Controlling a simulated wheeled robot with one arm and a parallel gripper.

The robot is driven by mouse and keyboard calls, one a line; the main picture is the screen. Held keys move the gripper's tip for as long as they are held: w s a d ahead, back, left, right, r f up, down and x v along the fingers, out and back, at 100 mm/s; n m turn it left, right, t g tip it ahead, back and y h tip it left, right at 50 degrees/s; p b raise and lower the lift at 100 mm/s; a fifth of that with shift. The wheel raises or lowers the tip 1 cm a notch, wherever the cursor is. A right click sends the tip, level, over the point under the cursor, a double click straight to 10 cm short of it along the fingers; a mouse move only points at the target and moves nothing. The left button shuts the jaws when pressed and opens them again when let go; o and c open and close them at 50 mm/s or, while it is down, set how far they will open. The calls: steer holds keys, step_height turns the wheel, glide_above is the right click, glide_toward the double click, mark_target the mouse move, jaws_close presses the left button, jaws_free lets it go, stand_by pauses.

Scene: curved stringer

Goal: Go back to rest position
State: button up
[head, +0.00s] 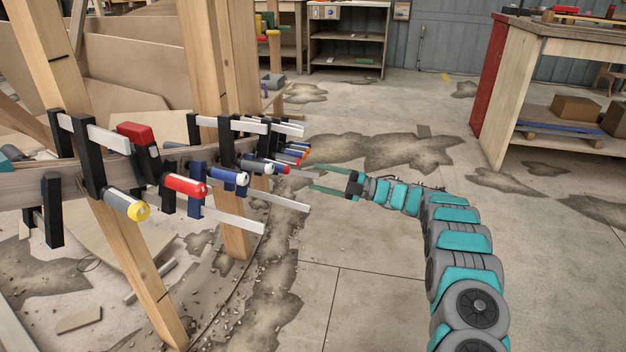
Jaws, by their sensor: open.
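My gripper (326,183) is at the middle of the head view, at the end of my grey and teal arm. Its two thin green fingers point left and stand apart, with nothing seen between them. The fingertips are close to the clamps on the curved wooden stringer (70,185); whether they touch any clamp bar cannot be told. Several clamps sit along the stringer, with a yellow-ended handle (127,204), a red handle (185,185) and a blue handle (229,176). A red block-like part (136,133) sits among them. Clamps farther along overlap each other.
Wooden posts (135,262) hold the stringer at left. A wooden workbench (545,42) with a red side stands at right, and shelves (346,40) stand at the back. Wood scraps and shavings lie below the stringer. The stained concrete floor (375,290) is clear in the middle.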

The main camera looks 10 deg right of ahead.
steer(key=shift+v, duration=0.75)
steer(key=shift+s, duration=0.15)
